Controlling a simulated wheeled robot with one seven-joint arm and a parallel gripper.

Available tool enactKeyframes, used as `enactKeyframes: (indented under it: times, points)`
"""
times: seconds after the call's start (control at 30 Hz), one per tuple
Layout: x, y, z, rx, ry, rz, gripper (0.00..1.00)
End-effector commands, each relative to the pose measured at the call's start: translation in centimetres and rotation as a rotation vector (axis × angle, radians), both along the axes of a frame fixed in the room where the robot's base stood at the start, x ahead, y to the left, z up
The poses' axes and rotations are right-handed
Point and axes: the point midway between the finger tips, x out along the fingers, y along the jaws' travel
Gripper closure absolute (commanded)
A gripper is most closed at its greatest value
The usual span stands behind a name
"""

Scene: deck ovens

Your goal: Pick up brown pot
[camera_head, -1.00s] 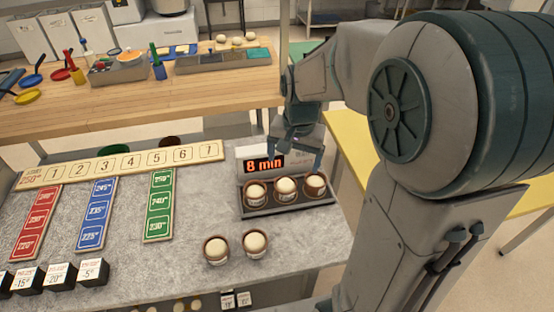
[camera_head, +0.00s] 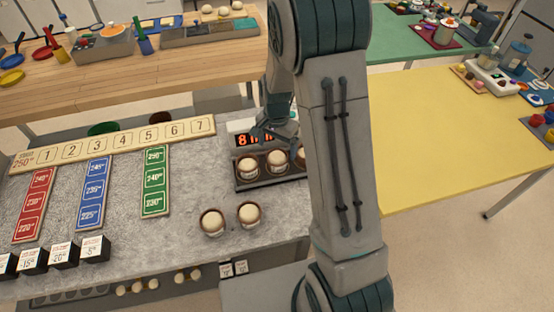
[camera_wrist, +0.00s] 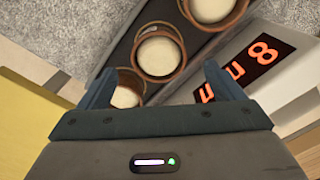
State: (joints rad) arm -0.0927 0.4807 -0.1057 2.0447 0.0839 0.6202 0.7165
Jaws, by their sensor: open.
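Three brown pots with pale round tops stand in a row in a dark tray (camera_head: 242,186): a left one (camera_head: 247,166), a middle one (camera_head: 276,161) and a right one (camera_head: 300,158), partly hidden by my arm. Two more brown pots, one at left (camera_head: 212,223) and one at right (camera_head: 249,215), stand on the grey counter in front of the tray. My gripper (camera_head: 273,137) is open above the tray's back edge, by the display. In the wrist view my gripper's fingers (camera_wrist: 160,82) are apart and empty, with a tray pot (camera_wrist: 160,52) seen beyond the gap.
An orange-lit display (camera_head: 241,140) stands just behind the tray. A numbered strip (camera_head: 115,145) and red, blue and green temperature boards lie on the counter's left. A wooden table (camera_head: 130,85) is behind, and a yellow table (camera_head: 450,140) with an empty near surface is to the right.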

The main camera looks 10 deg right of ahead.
Motion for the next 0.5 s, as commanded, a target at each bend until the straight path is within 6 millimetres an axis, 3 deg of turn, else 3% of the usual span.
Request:
enactKeyframes:
  times: [0.23,0.5]
  points:
    - [-0.1,0.0,-1.5,0.0,0.004,0.0,0.12]
    - [-0.2,-0.1,-4.8,0.0,0.003,0.0,0.12]
